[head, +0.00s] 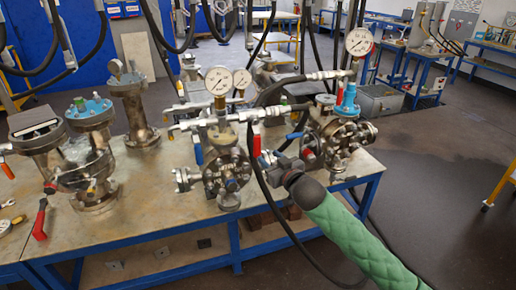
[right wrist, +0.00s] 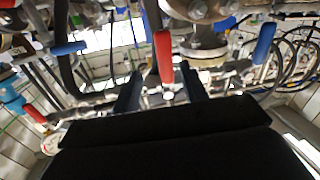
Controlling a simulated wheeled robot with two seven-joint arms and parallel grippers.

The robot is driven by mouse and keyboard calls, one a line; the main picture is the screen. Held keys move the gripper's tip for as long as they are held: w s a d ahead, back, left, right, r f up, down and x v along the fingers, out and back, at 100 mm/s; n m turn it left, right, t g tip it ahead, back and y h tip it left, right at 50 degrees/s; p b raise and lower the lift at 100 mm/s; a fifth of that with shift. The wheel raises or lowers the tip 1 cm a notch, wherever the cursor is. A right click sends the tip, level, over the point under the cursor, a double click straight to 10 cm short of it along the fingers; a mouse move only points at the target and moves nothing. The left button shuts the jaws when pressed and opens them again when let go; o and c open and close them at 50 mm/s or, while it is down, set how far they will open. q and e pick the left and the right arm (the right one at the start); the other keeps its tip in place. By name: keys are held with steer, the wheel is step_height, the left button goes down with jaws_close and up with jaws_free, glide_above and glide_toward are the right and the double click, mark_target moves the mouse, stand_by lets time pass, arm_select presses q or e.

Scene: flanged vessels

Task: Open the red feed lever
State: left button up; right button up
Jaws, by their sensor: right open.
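A red lever (head: 257,142) stands upright between the two middle vessels on the bench in the head view. My right gripper (head: 272,164) is just below and right of it, at the end of my green-sleeved arm. In the right wrist view a red lever (right wrist: 163,55) shows between and beyond the fingers of the open gripper (right wrist: 160,92). It looks like the same lever, and I see no grip on it. My left gripper is not in view.
A gauged vessel (head: 228,175) stands left of my gripper and another vessel (head: 345,135) right of it. Blue levers (head: 198,150) and black hoses (head: 272,92) crowd the space. Another red lever (head: 40,220) is at the bench's left.

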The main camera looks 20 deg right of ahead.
mark_target(259, 147)
steer(key=shift+w+a+r+m+t+y, duration=0.3)
steer(key=shift+w+a+r+m, duration=0.1)
steer(key=shift+w+r, duration=0.15)
steer(key=p+x, duration=0.2)
steer(key=x, duration=0.3)
steer(key=shift+w+f, duration=0.1)
arm_select(q)
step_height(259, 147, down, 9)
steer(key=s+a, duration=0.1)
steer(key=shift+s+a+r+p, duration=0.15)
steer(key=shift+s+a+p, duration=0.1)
steer(key=shift+p, duration=0.15)
arm_select(e)
steer(key=shift+x, duration=0.85)
steer(key=shift+f, duration=0.1)
jaws_close()
